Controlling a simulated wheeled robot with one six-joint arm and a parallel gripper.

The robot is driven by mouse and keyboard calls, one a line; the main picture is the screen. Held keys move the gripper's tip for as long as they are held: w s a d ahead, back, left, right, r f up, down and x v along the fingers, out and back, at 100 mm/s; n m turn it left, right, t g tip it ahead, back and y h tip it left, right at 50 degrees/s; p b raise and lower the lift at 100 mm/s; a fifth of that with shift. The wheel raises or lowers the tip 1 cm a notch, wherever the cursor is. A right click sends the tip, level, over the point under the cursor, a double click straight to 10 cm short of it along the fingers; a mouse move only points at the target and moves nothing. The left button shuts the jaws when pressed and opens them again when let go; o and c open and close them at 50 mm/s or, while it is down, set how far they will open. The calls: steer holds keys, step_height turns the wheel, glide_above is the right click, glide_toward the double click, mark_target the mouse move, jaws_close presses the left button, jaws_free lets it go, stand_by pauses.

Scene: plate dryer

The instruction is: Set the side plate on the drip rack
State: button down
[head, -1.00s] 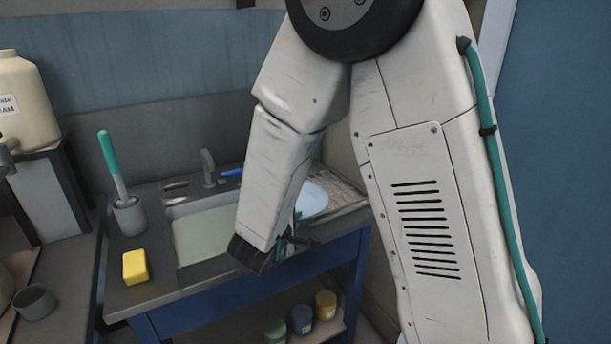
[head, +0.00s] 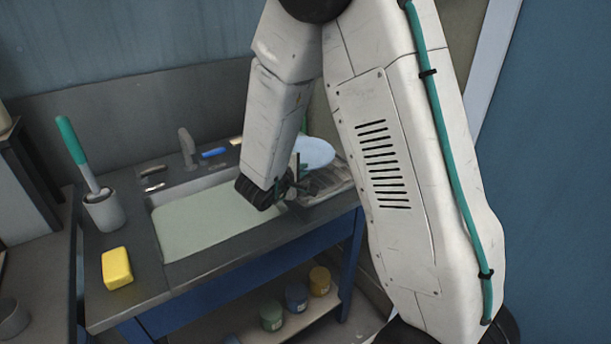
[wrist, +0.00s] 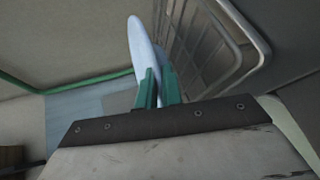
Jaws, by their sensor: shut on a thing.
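The side plate (head: 314,152) is pale blue-white. My gripper (head: 291,184) is shut on it, and the plate is held at the right end of the sink counter. In the wrist view the plate (wrist: 142,48) shows nearly edge-on, rising from between the green fingers (wrist: 157,88). The drip rack (head: 338,183) lies at the counter's right end, beneath and beside the plate, partly hidden by my arm. In the wrist view the wire rack (wrist: 215,42) is close to the plate's right side. I cannot tell whether they touch.
The sink basin (head: 205,220) is left of my gripper, with a tap (head: 187,148) behind it. A brush in a cup (head: 103,208) and a yellow sponge (head: 117,268) stand further left. Several jars (head: 297,297) sit on the lower shelf.

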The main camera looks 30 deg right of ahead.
steer(key=shift+w+d, duration=0.65)
steer(key=shift+d, duration=0.35)
steer(key=shift+w+d+f, duration=0.15)
steer(key=shift+d+f, duration=0.1)
steer(key=shift+d, duration=0.05)
step_height(320, 180, down, 3)
steer(key=shift+a+f, duration=0.1)
steer(key=shift+f, duration=0.05)
steer(key=c, duration=1.8)
jaws_free()
